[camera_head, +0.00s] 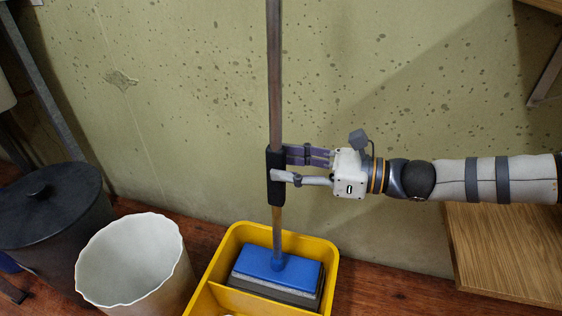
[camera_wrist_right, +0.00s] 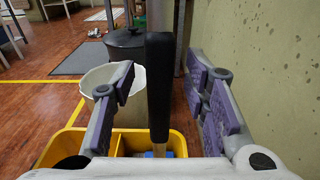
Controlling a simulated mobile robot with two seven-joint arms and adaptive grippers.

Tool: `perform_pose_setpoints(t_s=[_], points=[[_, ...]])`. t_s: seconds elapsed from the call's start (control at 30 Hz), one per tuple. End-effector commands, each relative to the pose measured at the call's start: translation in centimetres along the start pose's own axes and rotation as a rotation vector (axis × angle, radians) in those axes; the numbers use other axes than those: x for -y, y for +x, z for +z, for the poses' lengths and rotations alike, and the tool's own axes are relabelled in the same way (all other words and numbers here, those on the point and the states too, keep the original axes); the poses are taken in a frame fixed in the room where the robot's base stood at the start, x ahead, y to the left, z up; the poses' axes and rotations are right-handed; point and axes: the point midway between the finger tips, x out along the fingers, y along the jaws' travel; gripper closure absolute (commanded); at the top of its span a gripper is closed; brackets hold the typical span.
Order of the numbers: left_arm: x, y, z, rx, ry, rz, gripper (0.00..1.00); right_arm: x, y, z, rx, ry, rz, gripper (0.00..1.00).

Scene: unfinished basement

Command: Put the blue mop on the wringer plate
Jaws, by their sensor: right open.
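The blue mop (camera_head: 282,271) stands upright in the yellow bucket (camera_head: 333,262), with its long handle rising along the wall. Its blue head with a pale pad lies over the dark grey wringer plate (camera_head: 305,305); whether they touch all over cannot be told. My right gripper (camera_head: 278,167) is at the black grip on the handle, its fingers on either side. In the right wrist view the black grip (camera_wrist_right: 160,85) stands between the open fingers (camera_wrist_right: 163,88), with gaps at both sides. My left gripper is not in view.
A white bin (camera_head: 130,262) stands left of the bucket, and a black lidded pot (camera_head: 48,205) is further left. A wooden shelf (camera_head: 510,250) is at the right, below my arm. The stained wall is close behind the handle.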

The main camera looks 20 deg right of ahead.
Motion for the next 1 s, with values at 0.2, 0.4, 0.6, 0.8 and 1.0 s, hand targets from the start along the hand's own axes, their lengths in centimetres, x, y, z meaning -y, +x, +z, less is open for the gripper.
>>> perform_pose_setpoints(t_s=[0.2, 0.4, 0.6, 0.8, 1.0], points=[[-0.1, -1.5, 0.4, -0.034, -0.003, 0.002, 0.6, 0.1, -6.3, 0.6, 0.002, -0.005, -0.005, 0.58], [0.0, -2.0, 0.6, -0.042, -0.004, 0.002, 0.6, 0.0, -9.6, 0.3, 0.002, -0.002, -0.002, 0.58], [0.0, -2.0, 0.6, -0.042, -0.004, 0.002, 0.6, -0.1, -10.2, 0.1, 0.001, -0.001, 0.001, 0.58], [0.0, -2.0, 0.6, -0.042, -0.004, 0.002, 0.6, 0.0, -10.2, 0.1, 0.001, -0.001, 0.001, 0.58], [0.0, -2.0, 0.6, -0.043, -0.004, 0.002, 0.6, -1.3, -10.1, -2.1, -0.037, -0.04, 0.013, 0.58]])
